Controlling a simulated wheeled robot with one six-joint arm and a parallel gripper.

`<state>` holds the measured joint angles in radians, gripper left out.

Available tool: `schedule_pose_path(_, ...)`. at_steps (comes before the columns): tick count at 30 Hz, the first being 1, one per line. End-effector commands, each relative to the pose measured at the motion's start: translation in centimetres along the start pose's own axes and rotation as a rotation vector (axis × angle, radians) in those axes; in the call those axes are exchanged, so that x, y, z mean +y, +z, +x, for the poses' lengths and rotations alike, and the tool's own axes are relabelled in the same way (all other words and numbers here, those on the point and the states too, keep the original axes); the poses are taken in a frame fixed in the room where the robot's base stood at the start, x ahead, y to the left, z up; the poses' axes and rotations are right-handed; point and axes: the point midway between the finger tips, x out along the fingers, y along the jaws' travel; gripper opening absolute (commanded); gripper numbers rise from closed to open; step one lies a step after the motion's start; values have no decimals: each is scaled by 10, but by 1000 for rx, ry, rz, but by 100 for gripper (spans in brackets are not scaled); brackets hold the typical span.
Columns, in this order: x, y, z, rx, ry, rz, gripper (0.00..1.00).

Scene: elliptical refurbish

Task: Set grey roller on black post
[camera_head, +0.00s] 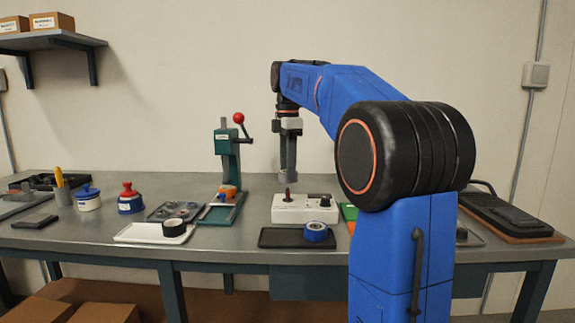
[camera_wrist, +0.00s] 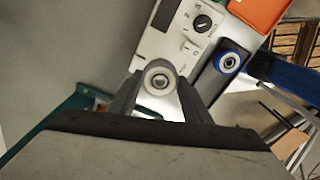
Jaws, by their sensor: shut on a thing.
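My gripper (camera_head: 288,178) points straight down over the left part of a white box, with its fingertips close above a short dark post (camera_head: 288,194) that stands on that box. In the wrist view my gripper (camera_wrist: 158,90) is shut on the grey roller (camera_wrist: 158,67), a pale ring seen end-on between the fingertips. In the head view I cannot make out the roller apart from the fingers. The post is hidden in the wrist view behind the roller and fingers. The roller appears above the post, but I cannot tell if they touch.
The white box (camera_head: 310,214) carries a black knob (camera_head: 325,202) at its right. In front lies a dark tray (camera_head: 275,238) with a blue ring (camera_head: 315,232). A green press (camera_head: 226,160) with a red-balled lever stands close on the left.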

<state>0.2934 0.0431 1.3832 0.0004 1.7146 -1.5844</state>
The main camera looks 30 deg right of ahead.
Motion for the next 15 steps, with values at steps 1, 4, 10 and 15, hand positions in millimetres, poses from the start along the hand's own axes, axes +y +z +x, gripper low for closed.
schedule_pose_path(1, 0, 0, 4, 0, -2, 0, 20)
schedule_pose_path(4, 0, 0, 14, 0, -1, 0, 20)
schedule_pose_path(10, 0, 0, 32, 0, -2, 0, 20)
schedule_pose_path(15, 0, 0, 42, 0, 0, 0, 20)
